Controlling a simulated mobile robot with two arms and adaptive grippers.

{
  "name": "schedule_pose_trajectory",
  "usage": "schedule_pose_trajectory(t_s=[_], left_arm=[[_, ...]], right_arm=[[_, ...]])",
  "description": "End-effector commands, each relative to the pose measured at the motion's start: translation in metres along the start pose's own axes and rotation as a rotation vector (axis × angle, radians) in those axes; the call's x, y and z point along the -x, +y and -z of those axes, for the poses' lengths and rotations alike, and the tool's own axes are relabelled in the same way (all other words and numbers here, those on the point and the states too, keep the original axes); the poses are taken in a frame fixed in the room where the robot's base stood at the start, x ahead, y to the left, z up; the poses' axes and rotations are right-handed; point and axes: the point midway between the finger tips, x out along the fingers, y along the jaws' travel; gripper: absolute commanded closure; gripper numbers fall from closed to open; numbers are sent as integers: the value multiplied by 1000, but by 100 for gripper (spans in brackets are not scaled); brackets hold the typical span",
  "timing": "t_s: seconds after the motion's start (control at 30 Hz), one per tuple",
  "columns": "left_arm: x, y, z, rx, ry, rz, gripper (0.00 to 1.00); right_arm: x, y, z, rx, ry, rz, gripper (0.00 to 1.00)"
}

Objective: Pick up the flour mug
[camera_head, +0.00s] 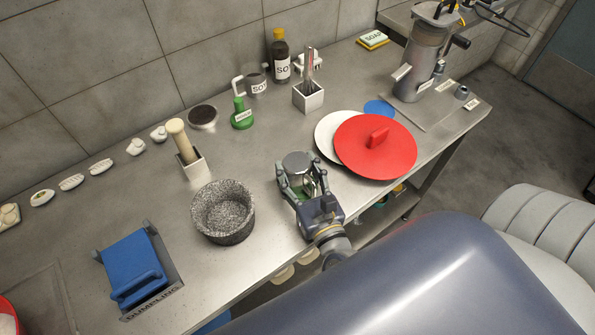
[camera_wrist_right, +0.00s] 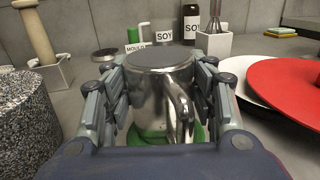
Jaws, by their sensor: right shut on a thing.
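A shiny metal mug (camera_head: 297,163) stands near the front edge of the steel counter; I take it to be the flour mug, though no label on it is readable. In the right wrist view the mug (camera_wrist_right: 163,95) is upright between the fingers, with a grey flat top and its handle towards the camera. Something green (camera_wrist_right: 150,135) shows low around its base. My right gripper (camera_head: 302,186) is shut on the mug, one finger on each side. Whether the mug is clear of the counter I cannot tell. My left gripper is not in view.
A stone mortar (camera_head: 223,212) stands left of my right gripper. A red lid (camera_head: 365,150) and a white plate (camera_head: 328,128) lie to the right. Behind are a green mould (camera_head: 241,115) and a soy bottle (camera_head: 281,62). A blue dumpling press (camera_head: 133,268) is at the left.

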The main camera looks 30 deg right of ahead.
Motion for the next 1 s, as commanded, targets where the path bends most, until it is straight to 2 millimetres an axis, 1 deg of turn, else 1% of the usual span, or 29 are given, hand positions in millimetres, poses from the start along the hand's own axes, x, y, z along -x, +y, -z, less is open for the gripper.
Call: schedule_pose_trajectory(t_s=[0.23, 0.37, 0.57, 0.73, 0.77, 0.97, 1.0], left_arm=[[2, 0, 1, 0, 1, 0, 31], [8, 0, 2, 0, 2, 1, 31], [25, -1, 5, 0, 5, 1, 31], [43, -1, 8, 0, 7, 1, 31], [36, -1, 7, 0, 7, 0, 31], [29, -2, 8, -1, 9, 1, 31], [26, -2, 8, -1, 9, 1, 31]], right_arm=[[0, 0, -2, 0, -1, 0, 76], [0, 0, -8, 0, -2, 0, 76], [0, 0, -25, 0, -2, 0, 76], [0, 0, -44, -1, -2, 0, 76], [6, -8, -36, 6, 1, 0, 76], [34, -47, -39, 7, 1, -5, 76], [40, -57, -39, 7, 2, -3, 76]])
